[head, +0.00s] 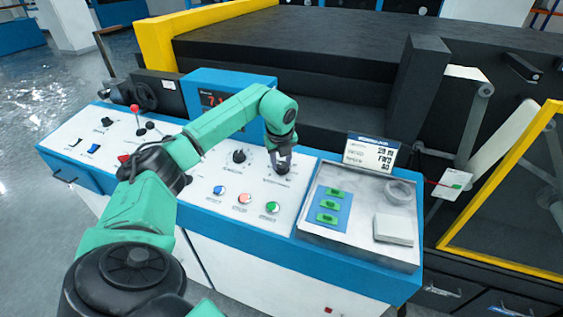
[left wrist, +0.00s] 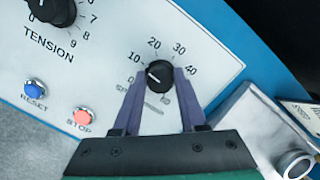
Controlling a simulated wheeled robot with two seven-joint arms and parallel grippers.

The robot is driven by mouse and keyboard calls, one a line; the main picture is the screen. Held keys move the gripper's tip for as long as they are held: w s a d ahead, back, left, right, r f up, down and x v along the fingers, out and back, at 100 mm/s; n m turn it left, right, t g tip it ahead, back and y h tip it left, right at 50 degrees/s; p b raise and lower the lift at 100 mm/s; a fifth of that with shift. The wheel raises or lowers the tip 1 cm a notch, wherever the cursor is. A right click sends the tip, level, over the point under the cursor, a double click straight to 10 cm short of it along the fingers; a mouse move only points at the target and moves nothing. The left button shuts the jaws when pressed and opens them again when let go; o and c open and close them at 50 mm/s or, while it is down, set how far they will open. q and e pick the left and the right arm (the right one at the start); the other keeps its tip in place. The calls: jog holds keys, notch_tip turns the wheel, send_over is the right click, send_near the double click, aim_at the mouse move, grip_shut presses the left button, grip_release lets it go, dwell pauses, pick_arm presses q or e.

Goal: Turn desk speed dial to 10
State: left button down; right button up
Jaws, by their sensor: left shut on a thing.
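The speed dial (left wrist: 159,77) is a black round knob on the white panel, with marks 10, 20, 30 and 40 around it. Its white pointer line slants to the upper left, roughly toward the 10. In the head view the dial (head: 283,170) is mostly hidden by my gripper. My left gripper (head: 281,157) comes down on it from above. In the left wrist view the purple fingers of my left gripper (left wrist: 159,85) are shut on the dial, one on each side. The printed label below the dial is partly covered by the fingers.
The tension dial (left wrist: 50,10) is left of the speed dial. Blue reset (left wrist: 36,89) and red stop (left wrist: 85,117) buttons lie nearby. A blue display box (head: 205,84) with red digits stands behind. A metal tray (head: 345,244) with green pieces is at right.

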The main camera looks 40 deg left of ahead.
pick_arm(q)
jog(key=shift+r+n, duration=0.1)
jog(key=shift+n, duration=0.4)
jog(key=shift+c, duration=2.2)
grip_release()
jog(key=b+v, duration=0.2)
jog(key=v, duration=1.2)
jog(key=shift+r, duration=0.25)
jog(key=shift+d, duration=0.1)
